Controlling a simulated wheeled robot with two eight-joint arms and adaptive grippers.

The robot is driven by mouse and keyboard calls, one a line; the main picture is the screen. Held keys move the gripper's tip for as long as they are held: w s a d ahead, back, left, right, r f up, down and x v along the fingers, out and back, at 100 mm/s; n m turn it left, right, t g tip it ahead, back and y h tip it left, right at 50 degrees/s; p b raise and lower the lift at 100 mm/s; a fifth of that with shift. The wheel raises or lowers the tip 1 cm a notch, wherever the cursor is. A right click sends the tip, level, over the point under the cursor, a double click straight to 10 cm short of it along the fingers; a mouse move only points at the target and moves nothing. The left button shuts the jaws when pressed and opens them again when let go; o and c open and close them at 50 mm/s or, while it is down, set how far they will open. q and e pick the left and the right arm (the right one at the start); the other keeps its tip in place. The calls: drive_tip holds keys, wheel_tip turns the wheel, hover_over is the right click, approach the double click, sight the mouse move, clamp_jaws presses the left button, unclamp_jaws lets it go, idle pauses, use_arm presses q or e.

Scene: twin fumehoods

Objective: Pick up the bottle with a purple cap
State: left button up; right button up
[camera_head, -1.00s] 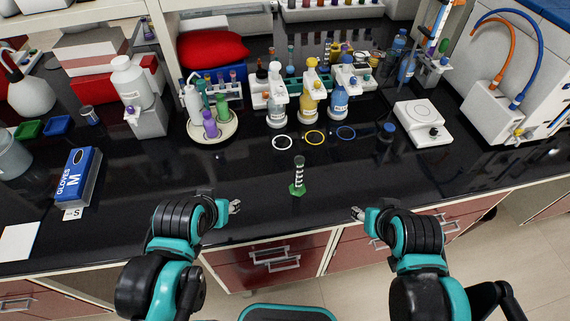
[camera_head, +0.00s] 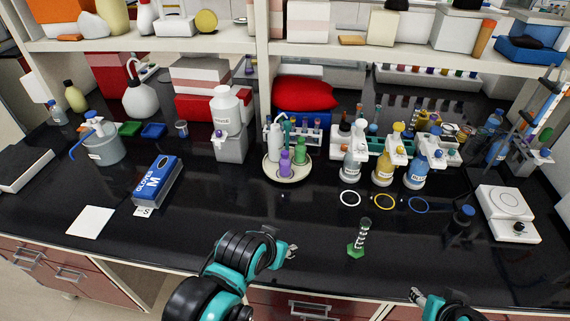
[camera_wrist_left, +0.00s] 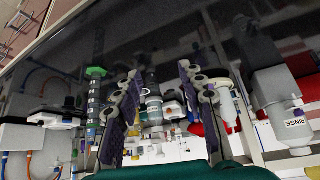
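A small purple bottle with a purple cap (camera_head: 285,163) stands upright on a round cream tray (camera_head: 272,176) in the head view. A green bottle (camera_head: 300,152) and a white bottle (camera_head: 275,141) stand close to it on the same tray. My left gripper (camera_head: 291,250) is over the front of the black bench, well short of the tray. In the left wrist view its fingers (camera_wrist_left: 160,68) are spread apart with nothing between them. My right gripper (camera_head: 417,295) is at the front edge, right of the middle; its finger gap is too small to read.
A green-based cylinder (camera_head: 357,246) stands right of my left gripper. A glove box (camera_head: 158,180) lies farther left. Bench between is clear.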

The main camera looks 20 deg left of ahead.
use_arm(q)
drive_tip(key=o, duration=0.5)
drive_tip(key=shift+w+r, duration=0.1)
drive_tip(key=shift+c, duration=0.2)
drive_tip(key=w+a+r+p, duration=0.1)
drive_tip(key=w+a+r, duration=0.1)
drive_tip(key=w+r, duration=0.45)
drive_tip(key=g+p, duration=0.2)
drive_tip(key=g, duration=0.1)
hover_over(284, 166)
drive_tip(key=s, duration=0.2)
drive_tip(key=f, duration=0.7)
drive_tip(key=shift+w+a+f, duration=0.15)
drive_tip(key=shift+w+a, duration=0.05)
drive_tip(key=shift+w, duration=0.05)
drive_tip(key=shift+w+a+f, duration=0.15)
drive_tip(key=shift+w+f, duration=0.1)
drive_tip(key=b+x, duration=0.2)
drive_tip(key=x, duration=0.5)
drive_tip(key=shift+w, duration=0.15)
drive_tip(key=shift+w+f, duration=0.25)
drive_tip(key=shift+f, duration=0.1)
